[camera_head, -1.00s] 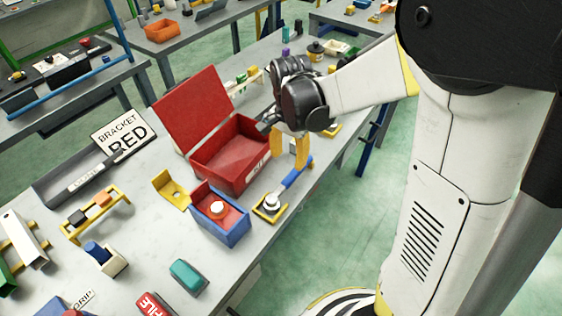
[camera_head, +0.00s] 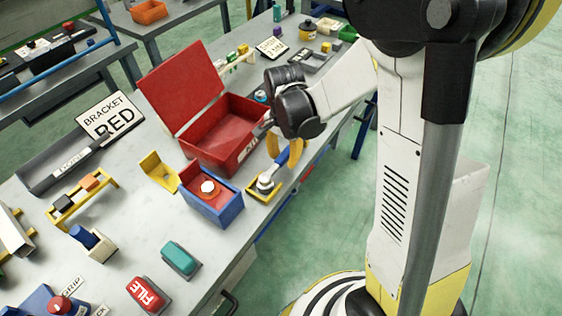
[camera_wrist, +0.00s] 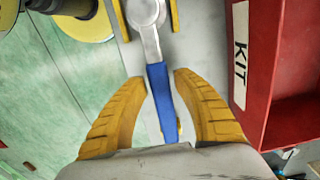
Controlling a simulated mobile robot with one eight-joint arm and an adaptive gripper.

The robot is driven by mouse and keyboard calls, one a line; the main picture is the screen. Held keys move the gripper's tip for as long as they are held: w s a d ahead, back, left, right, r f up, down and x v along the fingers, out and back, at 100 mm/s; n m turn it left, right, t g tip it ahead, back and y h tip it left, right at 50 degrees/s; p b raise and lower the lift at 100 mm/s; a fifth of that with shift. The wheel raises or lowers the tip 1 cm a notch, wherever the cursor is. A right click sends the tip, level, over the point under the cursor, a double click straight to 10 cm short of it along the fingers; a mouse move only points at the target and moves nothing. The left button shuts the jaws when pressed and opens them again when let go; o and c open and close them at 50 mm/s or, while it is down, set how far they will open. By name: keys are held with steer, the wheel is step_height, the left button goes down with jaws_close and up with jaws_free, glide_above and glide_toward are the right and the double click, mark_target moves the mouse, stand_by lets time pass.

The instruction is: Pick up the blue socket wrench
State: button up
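The blue socket wrench (camera_wrist: 161,95) lies on the table, with its silver head toward the top of the wrist view and its blue handle between my fingers. In the head view the wrench (camera_head: 265,180) has its silver head in a yellow holder (camera_head: 254,195). My gripper (camera_wrist: 178,80) is open, with a yellow finger on each side of the blue handle and gaps to both. In the head view my gripper (camera_head: 287,150) is over the handle and hides part of it. The handle's far end is hidden behind the gripper body.
An open red KIT box (camera_head: 240,157) stands close beside my gripper, and it fills the right of the wrist view (camera_wrist: 262,70). A blue box with a red top (camera_head: 216,206) stands beside the yellow holder. The table's edge lies to the right.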

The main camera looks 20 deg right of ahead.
mark_target(287, 155)
jaws_close()
steer(key=shift+r, duration=0.5)
steer(key=r+p, duration=0.1)
steer(key=r, duration=0.1)
steer(key=d+r+p, duration=0.1)
steer(key=r, duration=0.1)
steer(key=s+d+r+p, duration=0.2)
steer(key=d+r, duration=0.4)
steer(key=d, duration=0.4)
steer(key=shift+d+p, duration=0.25)
steer(key=shift+p, duration=0.3)
